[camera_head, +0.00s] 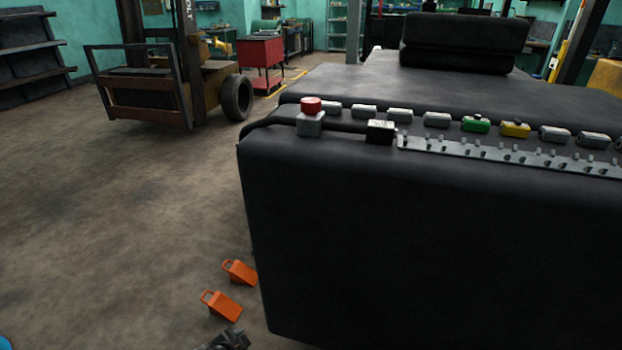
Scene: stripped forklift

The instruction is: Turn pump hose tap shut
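No pump hose or hose tap can be made out for certain. A large black forklift body (420,240) fills the right side. On its top edge sits a grey box with a red round cap (311,105). To its right is a row of small grey blocks, with a green block (475,124) and a yellow block (515,128) among them. A dark jointed piece, apparently the tip of my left gripper (232,340), is cut off at the bottom edge, low and left of the body. Its fingers cannot be read. My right gripper is not in view.
Two orange wedges (222,305) lie on the floor close to the body's left side. Another forklift (165,80) and a red cart (261,60) stand at the back left. The brown floor (110,210) at left is clear. A black padded seat (465,40) rises behind.

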